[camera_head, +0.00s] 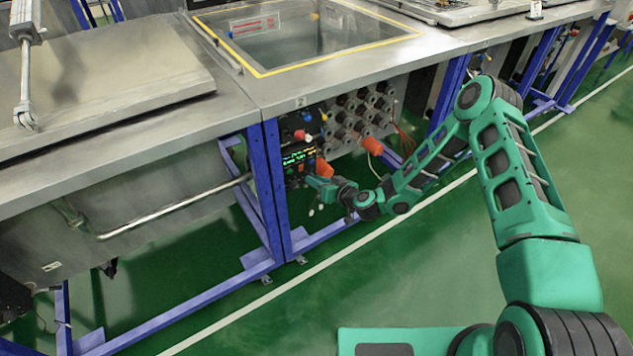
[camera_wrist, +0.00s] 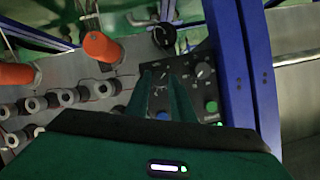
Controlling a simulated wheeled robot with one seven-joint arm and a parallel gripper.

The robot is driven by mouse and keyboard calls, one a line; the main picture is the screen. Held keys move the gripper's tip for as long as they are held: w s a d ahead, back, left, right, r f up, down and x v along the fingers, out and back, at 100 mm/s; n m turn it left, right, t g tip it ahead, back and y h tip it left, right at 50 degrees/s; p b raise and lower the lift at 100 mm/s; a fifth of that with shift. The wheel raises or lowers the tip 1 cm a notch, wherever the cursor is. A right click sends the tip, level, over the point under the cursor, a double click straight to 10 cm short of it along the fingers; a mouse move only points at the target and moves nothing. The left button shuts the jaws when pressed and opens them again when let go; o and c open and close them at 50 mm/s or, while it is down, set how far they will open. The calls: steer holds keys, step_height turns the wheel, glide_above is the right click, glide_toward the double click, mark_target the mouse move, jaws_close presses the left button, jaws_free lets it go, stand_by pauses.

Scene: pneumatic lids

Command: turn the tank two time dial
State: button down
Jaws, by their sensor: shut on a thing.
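Tank two (camera_head: 225,41) is the open bath with a yellow-edged rim and a "2" label on its front edge. Its dark control panel (camera_head: 297,157), with a lit green display, is below, behind the blue post. My gripper (camera_head: 311,180) is at the panel's lower part. In the wrist view, my gripper (camera_wrist: 161,75) has its two green fingers closed at the panel face, on a small dial mostly hidden between the fingertips. Another knob (camera_wrist: 205,71) with white markings is beside them. A green button (camera_wrist: 211,106) and a blue button (camera_wrist: 162,116) are near the fingers.
Orange-red handles (camera_wrist: 102,46) and rows of grey pipe fittings (camera_wrist: 62,97) stand out beside the panel. A blue frame post (camera_wrist: 232,65) is close on its other side. A bent metal pipe (camera_head: 170,209) runs left of the panel. The green floor in front is clear.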

steer(key=shift+w+d+f+m+t+y, duration=0.1)
steer(key=shift+d+f+m+t+y, duration=0.15)
steer(key=shift+m+y, duration=1.75)
steer(key=shift+w+d+f+m+y, duration=0.15)
steer(key=shift+f+m+y, duration=0.25)
steer(key=shift+m, duration=3.05)
steer(key=shift+w+d+f+m+t+y, duration=0.25)
steer(key=shift+m+y, duration=0.95)
steer(key=shift+m, duration=1.55)
steer(key=shift+s+a, duration=0.15)
steer(key=c, duration=1.5)
jaws_free()
steer(key=shift+c, duration=0.2)
steer(key=shift+a+r, duration=0.1)
steer(key=shift+s, duration=0.1)
